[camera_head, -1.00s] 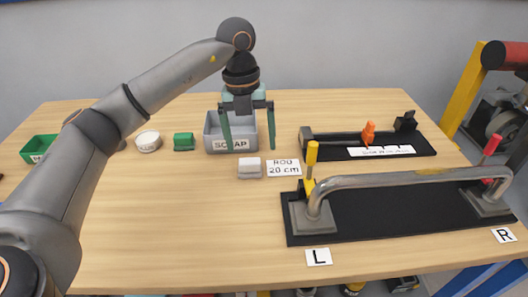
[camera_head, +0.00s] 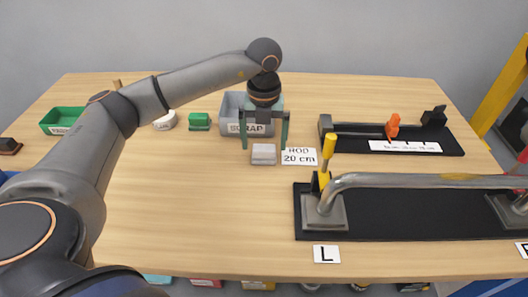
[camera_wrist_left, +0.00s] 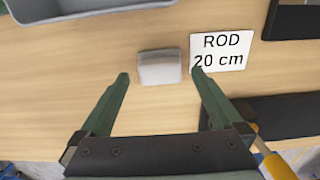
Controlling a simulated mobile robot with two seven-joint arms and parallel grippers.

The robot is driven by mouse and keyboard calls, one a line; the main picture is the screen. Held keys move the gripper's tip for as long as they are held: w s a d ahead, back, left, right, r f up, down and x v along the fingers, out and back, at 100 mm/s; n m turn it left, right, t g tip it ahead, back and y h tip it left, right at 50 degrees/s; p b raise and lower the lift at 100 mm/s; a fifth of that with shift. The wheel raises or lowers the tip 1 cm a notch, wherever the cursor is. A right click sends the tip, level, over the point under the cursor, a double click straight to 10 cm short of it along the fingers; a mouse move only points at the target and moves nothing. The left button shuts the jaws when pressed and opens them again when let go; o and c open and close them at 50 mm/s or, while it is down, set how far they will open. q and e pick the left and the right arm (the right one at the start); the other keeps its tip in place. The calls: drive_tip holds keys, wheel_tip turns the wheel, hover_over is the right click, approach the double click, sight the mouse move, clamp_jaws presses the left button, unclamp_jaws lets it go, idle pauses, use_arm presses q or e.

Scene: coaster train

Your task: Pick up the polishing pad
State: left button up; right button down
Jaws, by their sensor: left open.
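A small light-grey block, which looks like the polishing pad (camera_head: 264,155), lies flat on the table in front of the SCRAP bin, left of the ROD 20 cm card. It also shows in the left wrist view (camera_wrist_left: 160,68). My left gripper (camera_head: 264,146) points down over it, open and empty. In the left wrist view its green fingertips (camera_wrist_left: 160,74) lie on either side of the pad, apart from it. I cannot tell how high above the table they are. My right gripper is not in view.
The grey SCRAP bin (camera_head: 233,111) stands just behind the gripper. The ROD 20 cm card (camera_head: 299,157) lies at right. A black fixture with a bent tube (camera_head: 430,181) and yellow handle (camera_head: 327,152) stands front right. A green block (camera_head: 200,122) is left. The front-left table is clear.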

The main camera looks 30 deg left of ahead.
use_arm(q)
drive_tip(key=shift+f, duration=1.3)
drive_tip(key=c, duration=1.3)
drive_tip(key=shift+r, duration=0.1)
drive_tip(key=shift+r, duration=0.55)
drive_tip(key=s+d+r, duration=0.2)
drive_tip(key=d+r, duration=0.2)
drive_tip(key=s+d+r, duration=0.2)
drive_tip(key=d+r, duration=0.2)
drive_tip(key=s+d+r+b, duration=0.1)
drive_tip(key=s+d+r, duration=0.1)
drive_tip(key=d+r, duration=0.1)
drive_tip(key=shift+s+d+r, duration=0.35)
drive_tip(key=shift+d+r, duration=0.05)
drive_tip(key=shift+d, duration=0.3)
